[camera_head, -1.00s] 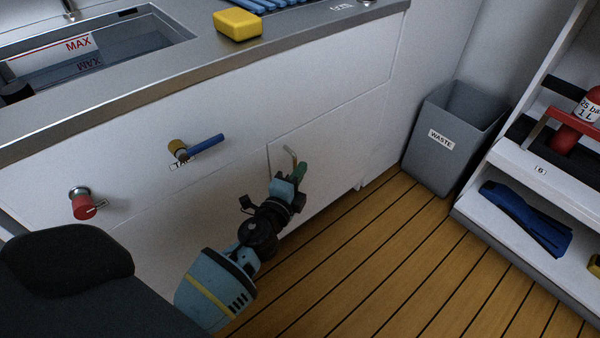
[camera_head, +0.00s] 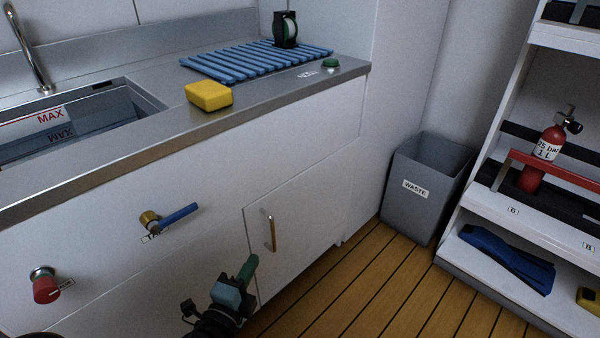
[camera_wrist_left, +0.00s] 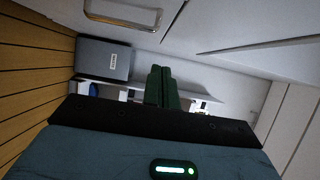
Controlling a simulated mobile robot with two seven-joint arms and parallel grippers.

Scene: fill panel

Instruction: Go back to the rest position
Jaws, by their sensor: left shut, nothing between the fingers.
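My left gripper (camera_head: 247,268) is at the bottom centre of the head view, in front of the white cabinet's lower part. Its green fingers are together and hold nothing. In the left wrist view the shut fingers (camera_wrist_left: 161,87) point toward the white shelf unit. The gripper is apart from the cabinet door handle (camera_head: 270,231); the handle also shows at the top of the wrist view (camera_wrist_left: 124,14). My right gripper is not in either view.
The counter holds a yellow sponge (camera_head: 208,96), a blue slatted mat (camera_head: 215,67) and a sink. A blue-lever valve (camera_head: 170,219) and a red knob (camera_head: 46,287) stick out of the panel. A grey waste bin (camera_head: 407,205) and a shelf unit stand right. Wooden floor is clear.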

